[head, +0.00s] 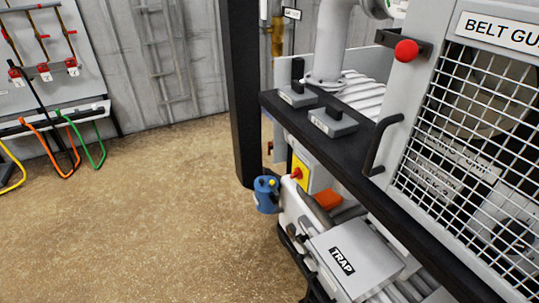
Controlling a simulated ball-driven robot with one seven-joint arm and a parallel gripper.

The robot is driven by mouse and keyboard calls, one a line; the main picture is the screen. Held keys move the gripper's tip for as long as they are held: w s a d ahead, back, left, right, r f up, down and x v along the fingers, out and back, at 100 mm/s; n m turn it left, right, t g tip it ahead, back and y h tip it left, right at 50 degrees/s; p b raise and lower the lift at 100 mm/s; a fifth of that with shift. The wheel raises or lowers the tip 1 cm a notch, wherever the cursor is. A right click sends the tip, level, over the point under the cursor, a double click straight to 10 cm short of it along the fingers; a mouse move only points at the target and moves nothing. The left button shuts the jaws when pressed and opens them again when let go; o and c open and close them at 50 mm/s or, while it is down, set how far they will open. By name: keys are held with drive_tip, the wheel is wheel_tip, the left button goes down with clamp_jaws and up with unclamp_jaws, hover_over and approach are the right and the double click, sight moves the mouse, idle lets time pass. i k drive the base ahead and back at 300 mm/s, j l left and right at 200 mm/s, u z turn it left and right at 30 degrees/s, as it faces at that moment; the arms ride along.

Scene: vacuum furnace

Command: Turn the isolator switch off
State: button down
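The likely isolator switch (301,173) is a yellow plate with a small red handle on a grey box. It sits low on the side of the machine, below the dark shelf edge, near the picture's middle. The red handle (296,173) is seen nearly from the side and is small, so I cannot tell which position it is turned to. My gripper is not seen in the head view, so its place relative to the switch is not shown.
A white box marked TRAP (355,263) is below right. The dark shelf (350,155) overhangs, with a mesh belt guard (475,135) at right. A dark post (242,90) rises behind. Open floor (150,220) lies left.

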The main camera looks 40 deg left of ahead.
sight(298, 173)
drive_tip(key=u, duration=0.85)
drive_tip(key=i, duration=0.05)
